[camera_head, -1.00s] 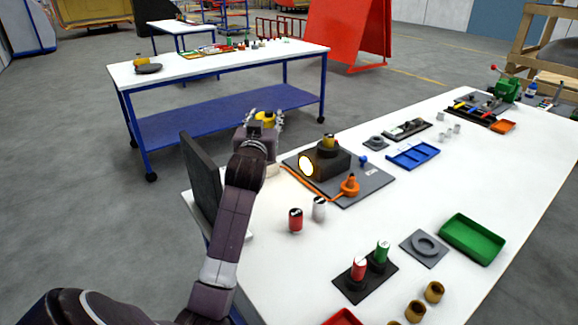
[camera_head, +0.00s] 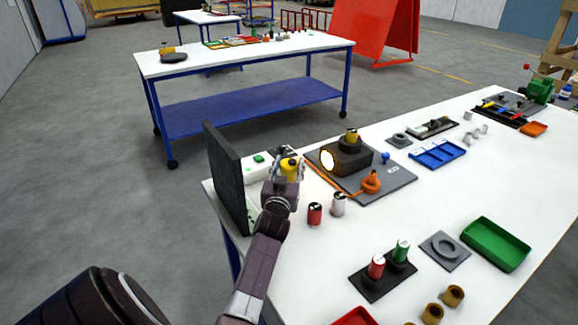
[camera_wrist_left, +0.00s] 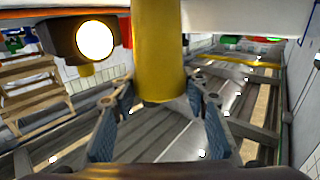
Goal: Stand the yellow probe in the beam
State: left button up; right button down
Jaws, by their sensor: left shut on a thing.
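My left gripper (camera_head: 288,172) is shut on the yellow probe (camera_head: 289,166), a yellow cylinder with a dark top. In the left wrist view the yellow probe (camera_wrist_left: 158,55) is between the two fingers (camera_wrist_left: 160,95); that view looks upside down. A dark lamp box (camera_head: 350,160) with a glowing round lens (camera_head: 327,160) stands to the right of my left gripper, its lens facing left. The lamp box also shows in the left wrist view (camera_wrist_left: 65,38). A dark upright panel (camera_head: 228,180) stands left of the gripper. I cannot tell whether the probe touches the table. My right gripper is out of view.
A second yellow piece (camera_head: 351,135) stands on the lamp box. An orange cone-like part (camera_head: 371,183) sits on the grey plate (camera_head: 400,180). A red can (camera_head: 315,214) and a white can (camera_head: 338,204) stand close to the gripper. Free white table lies in front of the plate.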

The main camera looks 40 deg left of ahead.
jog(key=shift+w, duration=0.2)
pick_arm(q)
jog(key=shift+f, duration=0.15)
jog(key=o, duration=1.2)
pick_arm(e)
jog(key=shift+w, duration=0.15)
